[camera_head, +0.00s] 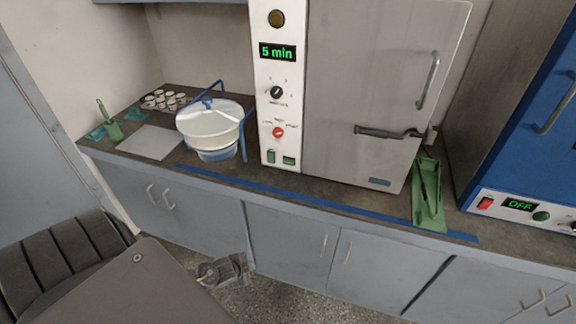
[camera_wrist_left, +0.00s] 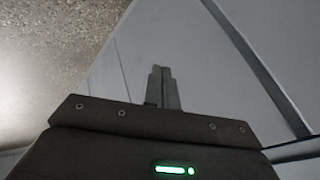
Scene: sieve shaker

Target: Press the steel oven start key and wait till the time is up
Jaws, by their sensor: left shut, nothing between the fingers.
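The steel oven (camera_head: 365,110) stands on the counter with its door closed. Its white control panel (camera_head: 265,110) has a green display (camera_head: 277,52) reading "5 min", a dark round lamp at the top, a black knob (camera_head: 277,93) and a red-centred knob (camera_head: 278,132). Two small green parts sit at the panel's foot, a left one (camera_head: 271,156) and a right one (camera_head: 289,160); their labels are unreadable. My left gripper (camera_head: 240,266) is low in front of the cabinets, well below the oven panel. Its fingers are shut and empty in the left wrist view (camera_wrist_left: 163,87). My right gripper is out of view.
A white lidded vessel (camera_head: 210,125) with a blue frame stands left of the panel. Small cups (camera_head: 163,100) and a grey sheet (camera_head: 150,142) lie farther left. A green holder (camera_head: 428,195) stands right of the oven. A blue unit (camera_head: 530,140) shows "OFF".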

